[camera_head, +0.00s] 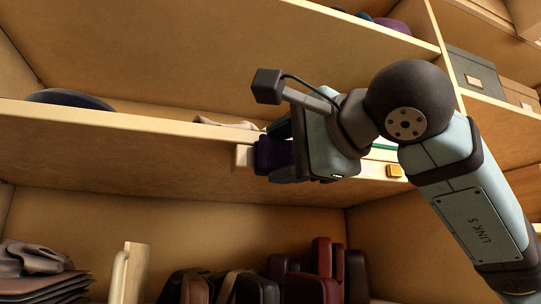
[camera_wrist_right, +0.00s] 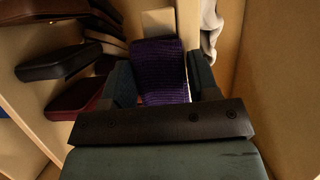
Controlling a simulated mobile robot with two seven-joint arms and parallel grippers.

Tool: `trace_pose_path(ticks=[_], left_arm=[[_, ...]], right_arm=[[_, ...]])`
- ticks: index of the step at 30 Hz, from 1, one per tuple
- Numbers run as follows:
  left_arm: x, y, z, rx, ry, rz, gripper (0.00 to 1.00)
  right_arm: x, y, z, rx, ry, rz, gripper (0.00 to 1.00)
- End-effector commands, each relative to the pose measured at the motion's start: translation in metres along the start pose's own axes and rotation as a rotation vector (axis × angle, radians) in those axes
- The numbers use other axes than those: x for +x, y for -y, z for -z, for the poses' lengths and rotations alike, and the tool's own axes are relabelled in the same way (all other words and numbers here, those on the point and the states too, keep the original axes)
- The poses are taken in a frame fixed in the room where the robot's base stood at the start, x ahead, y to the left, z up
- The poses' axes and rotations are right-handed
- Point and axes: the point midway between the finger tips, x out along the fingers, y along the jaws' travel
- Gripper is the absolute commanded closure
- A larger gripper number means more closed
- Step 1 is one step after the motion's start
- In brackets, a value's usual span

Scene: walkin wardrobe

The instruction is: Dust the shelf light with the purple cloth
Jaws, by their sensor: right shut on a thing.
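My right gripper (camera_head: 284,154) is at the front edge of the middle shelf, its arm coming in from the right. It is shut on the purple cloth (camera_head: 270,157). In the right wrist view the ribbed cloth (camera_wrist_right: 160,62) sits between the two fingers. A pale bar, apparently the shelf light (camera_head: 244,158), runs along the shelf edge. Its left end sticks out just past the cloth, and a gold square (camera_head: 394,171) shows near its right end. The cloth appears against the bar; the gripper hides the bar's middle. My left gripper is not in view.
The middle shelf (camera_head: 130,135) holds a dark rounded item (camera_head: 70,99) at left and a pale cloth-like item (camera_head: 226,123) behind the gripper. Several dark and red bags (camera_head: 320,275) stand below, with folded clothes (camera_head: 38,270) at lower left. Grey box (camera_head: 473,78) is at upper right.

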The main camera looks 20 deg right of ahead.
Motion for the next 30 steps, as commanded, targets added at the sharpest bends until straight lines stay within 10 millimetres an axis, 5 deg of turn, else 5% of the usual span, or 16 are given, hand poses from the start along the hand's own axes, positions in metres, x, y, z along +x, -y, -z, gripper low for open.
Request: trace_pose_path(ticks=[30], left_arm=[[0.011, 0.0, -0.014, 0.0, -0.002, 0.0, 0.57]], right_arm=[[-0.019, -0.004, 0.056, 0.003, -0.002, -0.001, 0.64]])
